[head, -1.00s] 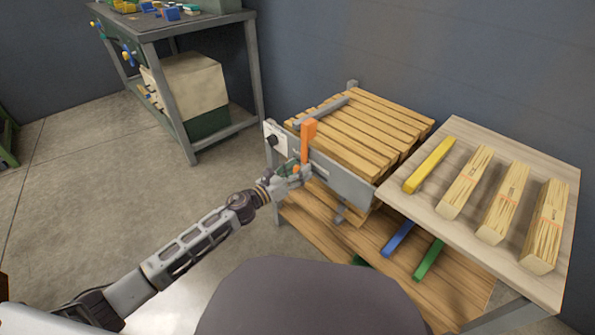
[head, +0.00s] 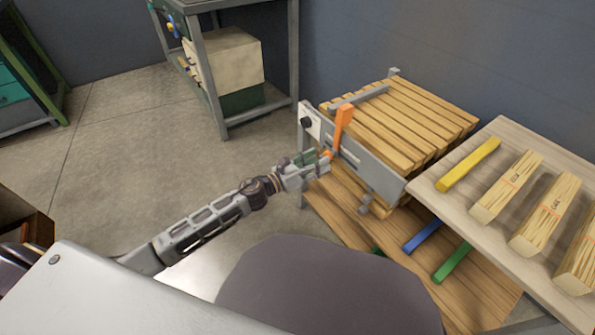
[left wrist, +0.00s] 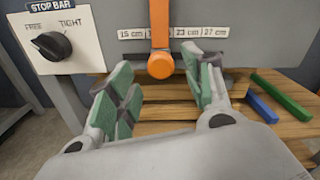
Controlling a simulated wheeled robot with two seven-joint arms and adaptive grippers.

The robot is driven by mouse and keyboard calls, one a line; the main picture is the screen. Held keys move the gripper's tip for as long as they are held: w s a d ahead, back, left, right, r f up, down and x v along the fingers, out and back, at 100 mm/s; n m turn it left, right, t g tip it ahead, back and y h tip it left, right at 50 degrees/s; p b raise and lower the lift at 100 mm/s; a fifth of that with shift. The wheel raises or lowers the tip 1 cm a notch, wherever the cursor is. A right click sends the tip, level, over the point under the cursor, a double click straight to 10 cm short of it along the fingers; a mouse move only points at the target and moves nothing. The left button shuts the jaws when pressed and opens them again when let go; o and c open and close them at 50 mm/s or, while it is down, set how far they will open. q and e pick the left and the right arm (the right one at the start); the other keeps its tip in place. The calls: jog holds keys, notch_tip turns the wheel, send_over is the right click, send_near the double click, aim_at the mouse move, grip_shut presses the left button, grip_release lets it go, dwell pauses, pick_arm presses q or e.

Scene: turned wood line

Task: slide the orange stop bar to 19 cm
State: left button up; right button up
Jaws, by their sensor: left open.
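The orange stop bar (head: 344,118) stands upright at the front of the slatted wooden rack, on a grey front plate (head: 372,165). A black knob (left wrist: 53,45) marked TIGHT sits left of the scale. My right gripper is out of view.
A board (head: 470,205) to the right holds a yellow bar (head: 468,165) and several wooden blocks. Blue (head: 422,236) and green (head: 452,262) bars lie on the lower shelf (head: 375,240). A grey workbench (head: 215,85) stands behind at left. Floor between is clear.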

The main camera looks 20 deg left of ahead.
pick_arm(q)
jog(key=v, duration=0.7)
dwell(0.5)
jog(key=shift+s, duration=0.1)
jog(key=shift+r, duration=0.1)
dwell(0.4)
